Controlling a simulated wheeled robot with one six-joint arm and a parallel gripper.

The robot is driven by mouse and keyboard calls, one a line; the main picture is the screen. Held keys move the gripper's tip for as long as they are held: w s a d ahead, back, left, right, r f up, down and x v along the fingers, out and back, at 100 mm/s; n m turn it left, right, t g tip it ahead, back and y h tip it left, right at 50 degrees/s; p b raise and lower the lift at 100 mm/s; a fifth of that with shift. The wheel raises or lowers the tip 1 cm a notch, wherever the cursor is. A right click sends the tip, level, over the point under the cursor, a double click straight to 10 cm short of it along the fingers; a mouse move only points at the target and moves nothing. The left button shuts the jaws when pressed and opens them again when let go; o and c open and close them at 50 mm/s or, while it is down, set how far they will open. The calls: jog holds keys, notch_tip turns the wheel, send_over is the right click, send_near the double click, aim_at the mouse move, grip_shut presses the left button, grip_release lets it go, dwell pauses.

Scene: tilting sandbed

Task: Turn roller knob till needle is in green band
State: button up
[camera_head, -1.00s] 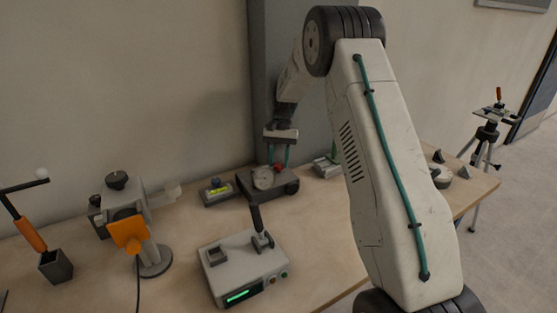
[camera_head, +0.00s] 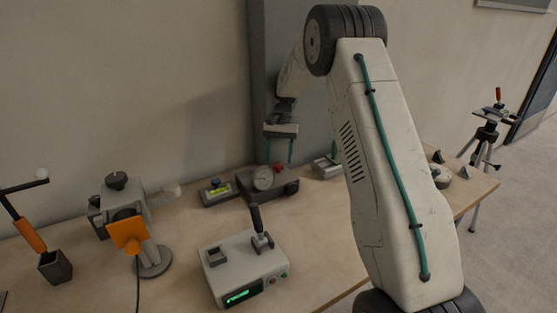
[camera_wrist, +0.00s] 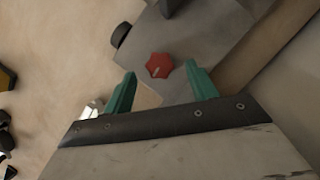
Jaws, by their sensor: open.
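A red lobed knob (camera_head: 279,168) sits on a dark grey device (camera_head: 248,189) near the back of the bench. Nothing is held.
A small box with a yellow-green face (camera_head: 216,191) stands left of the device. A grey box with a lever (camera_head: 236,262) is in front. An orange-faced instrument (camera_head: 130,234) stands further left. A grey column (camera_head: 268,70) rises behind. Bare bench (camera_head: 325,215) lies to the right.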

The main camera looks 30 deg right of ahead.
jog(key=v, duration=0.6)
jog(key=shift+f, duration=0.1)
dwell(0.3)
jog(key=shift+s+a+f+n, duration=0.2)
jog(key=shift+s+f+n, duration=0.2)
jog(key=shift+s+f, duration=0.75)
jog(key=s+a+r+n+t+h, duration=0.1)
jog(key=s+a+r, duration=0.4)
jog(key=s, duration=0.9)
jog(key=s+a+r+n+t+h, duration=0.1)
jog(key=s+a+r, duration=0.4)
jog(key=s, duration=0.8)
jog(key=s+a+r+n+t, duration=0.2)
jog(key=s+a+r+n, duration=0.3)
jog(key=s, duration=0.9)
jog(key=shift+s+a+r+t+h, duration=0.15)
jog(key=shift+s+a+t+h, duration=0.05)
jog(key=shift+s+t+h, duration=0.2)
